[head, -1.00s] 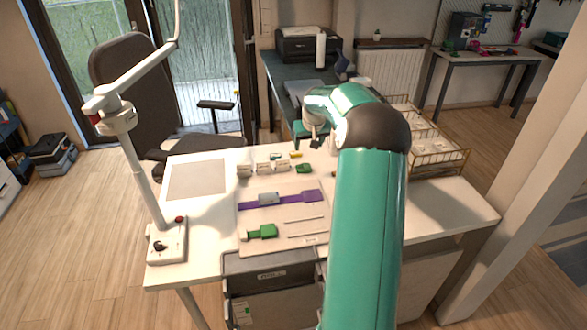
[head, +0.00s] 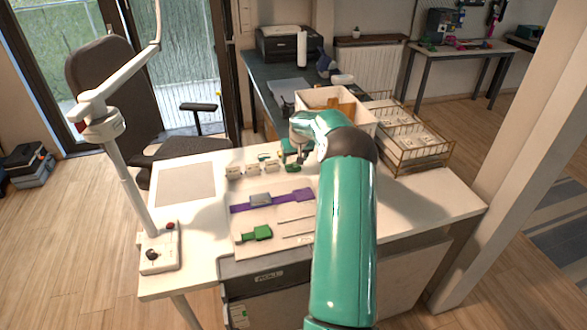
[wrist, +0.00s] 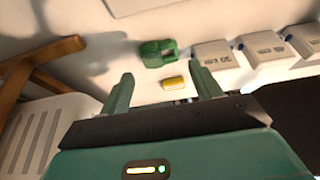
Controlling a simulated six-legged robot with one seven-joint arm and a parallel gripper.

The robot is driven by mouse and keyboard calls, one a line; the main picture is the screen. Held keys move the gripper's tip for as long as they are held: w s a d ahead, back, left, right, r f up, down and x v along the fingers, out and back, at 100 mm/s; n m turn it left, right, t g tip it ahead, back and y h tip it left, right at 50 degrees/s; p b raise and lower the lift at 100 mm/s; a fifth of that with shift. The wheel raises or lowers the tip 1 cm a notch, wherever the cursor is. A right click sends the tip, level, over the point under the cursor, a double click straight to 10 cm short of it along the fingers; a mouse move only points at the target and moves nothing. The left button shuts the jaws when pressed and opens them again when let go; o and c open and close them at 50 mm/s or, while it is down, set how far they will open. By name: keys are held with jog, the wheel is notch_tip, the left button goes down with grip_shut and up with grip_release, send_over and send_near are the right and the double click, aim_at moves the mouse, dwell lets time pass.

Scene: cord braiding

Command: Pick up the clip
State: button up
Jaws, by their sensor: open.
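A small green piece with a square opening (wrist: 157,53) and a small yellow piece (wrist: 173,82) lie on the white table in the wrist view. I cannot tell for certain which of them is the clip. The green piece also shows in the head view (head: 292,168), just below my gripper; the yellow one is hidden there. My gripper (wrist: 161,70) is open and empty. Its two fingers point at the table, with the yellow piece between them in the picture and the green piece just beyond. I cannot judge the height left above the table.
Several white labelled blocks (head: 251,169) stand in a row left of the green piece. A white board (head: 244,219) holds a purple strap (head: 284,199) and a green buckle piece (head: 257,234). A white bin (head: 312,99) and a wire rack (head: 422,157) stand behind. A lamp post (head: 128,180) rises at left.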

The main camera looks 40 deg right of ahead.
aim_at(293, 166)
jog(key=shift+x, duration=2.8)
jog(key=shift+w, duration=0.1)
jog(key=shift+r, duration=0.1)
jog(key=c, duration=0.7)
jog(key=shift+c, duration=0.2)
